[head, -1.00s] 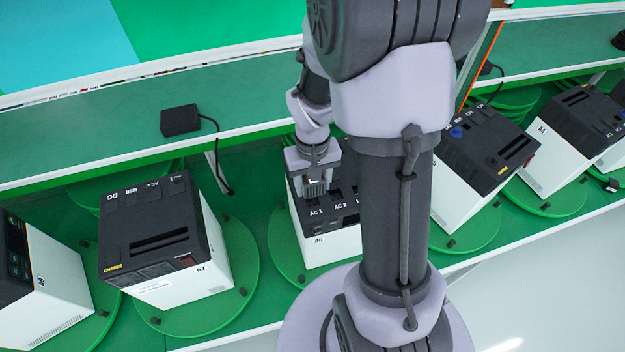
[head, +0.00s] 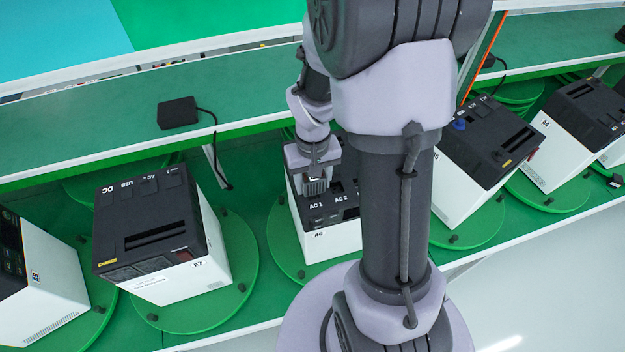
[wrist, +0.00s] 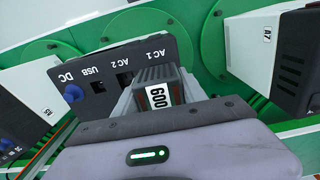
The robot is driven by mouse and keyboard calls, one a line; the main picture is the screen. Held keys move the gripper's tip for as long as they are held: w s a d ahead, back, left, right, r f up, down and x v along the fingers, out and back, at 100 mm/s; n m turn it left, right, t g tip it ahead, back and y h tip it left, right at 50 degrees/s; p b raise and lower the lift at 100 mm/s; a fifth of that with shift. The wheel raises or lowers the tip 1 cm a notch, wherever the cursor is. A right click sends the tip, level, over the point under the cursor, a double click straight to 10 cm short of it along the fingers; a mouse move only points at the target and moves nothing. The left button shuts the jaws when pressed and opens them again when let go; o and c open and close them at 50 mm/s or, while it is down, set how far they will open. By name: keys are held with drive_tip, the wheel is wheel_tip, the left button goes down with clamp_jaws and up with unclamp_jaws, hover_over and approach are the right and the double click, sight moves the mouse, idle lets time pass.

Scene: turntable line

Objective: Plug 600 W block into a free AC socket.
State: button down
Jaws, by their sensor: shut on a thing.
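My gripper (head: 314,186) is shut on the dark 600 W block (wrist: 157,92), whose white label reads 600. It holds the block over the AC 1 end of the power station A6 (head: 335,238). In the wrist view the block stands at the station's dark socket face (wrist: 108,62), just below the AC 1 lettering, and hides the AC 1 socket. I cannot tell whether its prongs are in the socket. The AC 2 socket (wrist: 124,80) beside it looks empty. A blue plug (wrist: 73,93) sits at the DC socket.
Station A7 (head: 200,277) stands on a green turntable to the left, and more stations, including A4 (head: 548,168), stand to the right. A black adapter (head: 177,112) lies on the green shelf behind, its cable hanging down. My arm hides part of A6.

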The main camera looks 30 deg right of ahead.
drive_tip(key=shift+f+b, duration=1.3)
idle(0.5)
drive_tip(key=c, duration=0.6)
unclamp_jaws()
wheel_tip(320, 180, up, 17)
drive_tip(key=p, duration=0.2)
drive_tip(key=shift+s+a+f+m+t+y+b, duration=0.3)
drive_tip(key=shift+s+a+f+t+b, duration=1.25)
drive_tip(key=shift+f+b, duration=3.2)
drive_tip(key=shift+s+a+f+m+t+y+b, duration=0.1)
drive_tip(key=shift+s+a+f+t+y+b, duration=0.3)
drive_tip(key=shift+s+a+f+b, duration=3.95)
drive_tip(key=shift+w+a+f+m+t+y+b, duration=0.4)
drive_tip(key=shift+a+f+t+b, duration=0.75)
drive_tip(key=shift+f+b, duration=4)
wheel_tip(320, 180, up, 4)
drive_tip(key=b, duration=0.3)
drive_tip(key=shift+w+a+f+b, duration=0.1)
drive_tip(key=shift+a+f+b, duration=0.05)
drive_tip(key=shift+f+b, duration=0.15)
